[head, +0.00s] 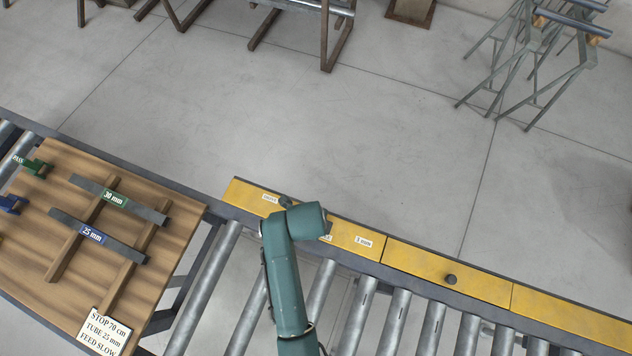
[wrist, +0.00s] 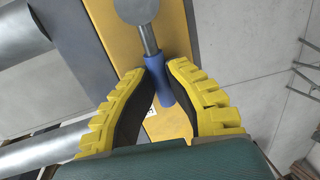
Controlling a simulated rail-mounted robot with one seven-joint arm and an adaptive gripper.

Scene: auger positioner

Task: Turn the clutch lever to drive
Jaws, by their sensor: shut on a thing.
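The clutch lever shows in the wrist view as a grey round pivot (wrist: 137,10) with a short metal rod and a blue grip (wrist: 158,80). It lies along a yellow panel. My gripper (wrist: 163,66) has its yellow-and-black fingers on either side of the blue grip, shut on it. In the head view, my green arm covers the gripper and most of the lever; a dark round part (head: 285,201) shows beside the arm. A small white label (head: 270,198) left of it is too small to read surely. Another label is partly hidden by my arm.
The yellow panels (head: 450,257) run along a roller conveyor (head: 375,320); a dark knob (head: 451,280) stands on the middle one. At left, a wooden board (head: 75,220) holds labelled bars and a sign (head: 101,333). Open floor lies beyond the conveyor, with metal stands (head: 545,55) upper right.

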